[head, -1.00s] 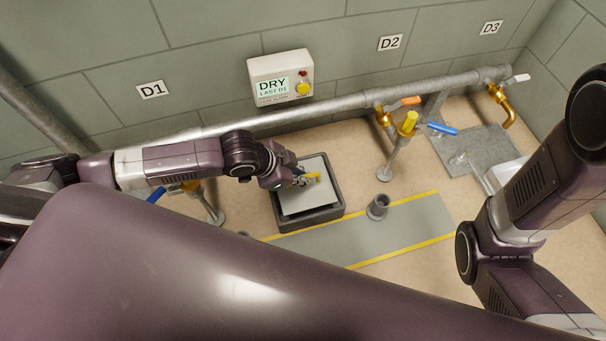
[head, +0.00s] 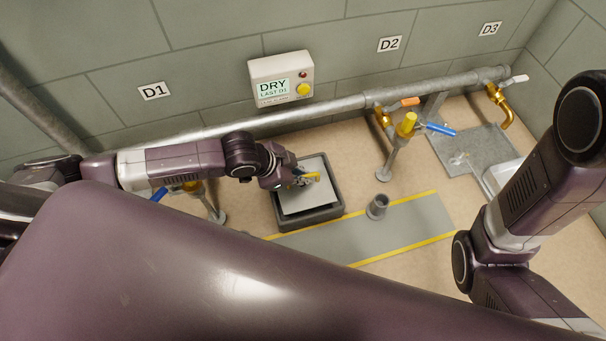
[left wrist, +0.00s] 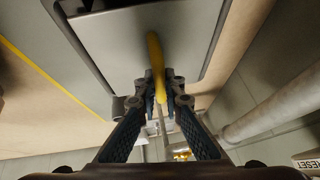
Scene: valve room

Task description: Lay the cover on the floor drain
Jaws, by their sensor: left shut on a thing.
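A light grey square plate with a yellow handle, which looks like the cover (head: 303,201), is over a dark grey square frame (head: 336,205) on the floor below the wall box. The cover also fills the top of the left wrist view (left wrist: 115,48). My left gripper (head: 301,181) is shut on the cover's yellow handle (left wrist: 155,62), with its two fingers on either side of it. I cannot tell whether the cover rests in the frame or is slightly above it. The drain opening is hidden. My right arm shows at the right; its gripper is out of view.
A grey upright cup-like pipe (head: 377,207) stands right of the frame, on a grey strip with yellow edges (head: 410,224). A pipe (head: 350,102) with valves runs along the wall. A wall box (head: 281,78) reads "DRY LAST D1". A grey floor plate (head: 478,148) lies at the right.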

